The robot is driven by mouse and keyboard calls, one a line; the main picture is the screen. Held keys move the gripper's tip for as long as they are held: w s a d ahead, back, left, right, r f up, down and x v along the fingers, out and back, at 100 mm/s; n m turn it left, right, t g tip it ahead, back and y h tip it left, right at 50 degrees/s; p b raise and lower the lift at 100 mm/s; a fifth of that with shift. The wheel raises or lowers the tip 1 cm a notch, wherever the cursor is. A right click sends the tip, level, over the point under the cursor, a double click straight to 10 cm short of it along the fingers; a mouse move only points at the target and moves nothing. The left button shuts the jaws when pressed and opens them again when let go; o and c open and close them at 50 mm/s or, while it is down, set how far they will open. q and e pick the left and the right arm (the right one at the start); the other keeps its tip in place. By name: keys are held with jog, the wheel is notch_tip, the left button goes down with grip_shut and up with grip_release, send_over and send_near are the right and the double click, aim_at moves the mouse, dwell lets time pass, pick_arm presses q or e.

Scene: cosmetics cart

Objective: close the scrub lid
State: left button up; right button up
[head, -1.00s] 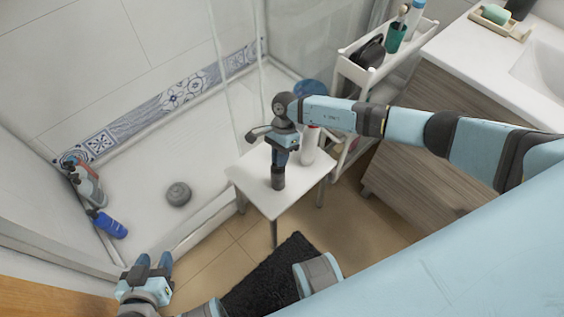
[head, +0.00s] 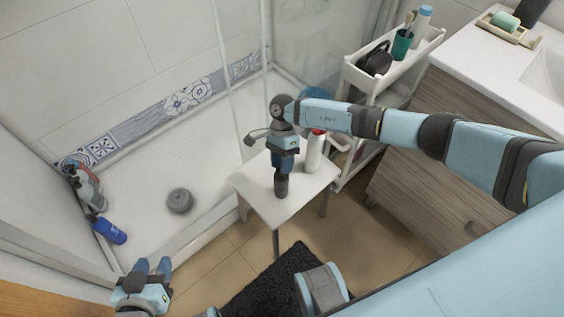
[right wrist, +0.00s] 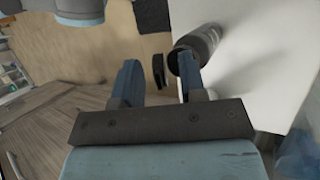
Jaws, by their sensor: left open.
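The scrub jar (head: 281,187), a small dark cylinder, stands on the white stool just below my right gripper (head: 284,168). In the right wrist view the jar (right wrist: 200,40) shows beside the right-hand finger, which overlaps its near end. A thin black disc, seemingly the lid (right wrist: 158,70), shows edge-on between the two spread fingers, beside the jar. The lid is not down on the jar; whether it is hinged to it I cannot tell. My right gripper is open, with no clear grip on the lid. My left gripper (head: 152,265) is open and empty, low at the left, far from the stool.
The stool (head: 262,204) also holds a white bottle (head: 315,152) close to the right of my right gripper. A white cart (head: 352,72) stands behind. A vanity (head: 430,150) is at right, a black mat (head: 268,282) in front. The shower tray (head: 150,160) is at left.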

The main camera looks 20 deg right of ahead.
jog(key=shift+r, duration=0.1)
jog(key=v, duration=1.3)
jog(key=shift+w+r+p, duration=0.2)
jog(key=shift+r+p, duration=0.1)
jog(key=shift+p, duration=0.05)
jog(key=shift+d, duration=0.1)
